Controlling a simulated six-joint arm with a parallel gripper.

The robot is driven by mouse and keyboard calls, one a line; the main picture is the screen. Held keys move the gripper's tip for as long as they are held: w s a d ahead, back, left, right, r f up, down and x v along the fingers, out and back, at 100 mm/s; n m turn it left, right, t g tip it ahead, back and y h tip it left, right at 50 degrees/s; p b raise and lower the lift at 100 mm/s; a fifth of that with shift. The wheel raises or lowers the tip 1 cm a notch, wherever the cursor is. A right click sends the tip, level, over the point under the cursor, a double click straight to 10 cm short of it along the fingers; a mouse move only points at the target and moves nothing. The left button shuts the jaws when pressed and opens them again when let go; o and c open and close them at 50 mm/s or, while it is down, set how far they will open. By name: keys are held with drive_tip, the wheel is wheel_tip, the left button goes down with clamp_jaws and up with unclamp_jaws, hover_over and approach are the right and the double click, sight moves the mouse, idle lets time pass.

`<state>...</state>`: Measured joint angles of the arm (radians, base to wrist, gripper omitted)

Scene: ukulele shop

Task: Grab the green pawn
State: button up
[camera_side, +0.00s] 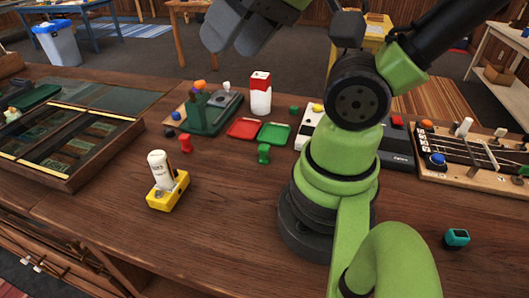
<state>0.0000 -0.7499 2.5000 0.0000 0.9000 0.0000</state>
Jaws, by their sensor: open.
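The green pawn (263,153) stands upright on the wooden table, just in front of a small green tray (288,134). Nothing touches it. My gripper (232,38) is at the top of the picture, raised well above the table. Its grey fingers are apart with nothing visible between them. The upper part of the gripper is cut off by the picture edge.
A red pawn (185,143) stands to the left. A red tray (244,129) and a red-and-white carton (260,94) are behind the green pawn. A yellow block with a white bottle (159,167) is front left. The table front is mostly clear.

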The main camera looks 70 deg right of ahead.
drive_tip(key=shift+o, duration=0.5)
drive_tip(key=n+g+h, duration=0.2)
drive_tip(key=n+g, duration=0.2)
drive_tip(key=g, duration=0.3)
hover_over(264, 146)
drive_tip(key=f, duration=2)
drive_tip(key=shift+w+f, duration=0.1)
drive_tip(key=shift+w, duration=0.15)
drive_tip(key=shift+s+f, duration=0.2)
drive_tip(key=shift+f, duration=0.5)
drive_tip(key=shift+s+f, duration=0.1)
drive_tip(key=shift+f, duration=4.6)
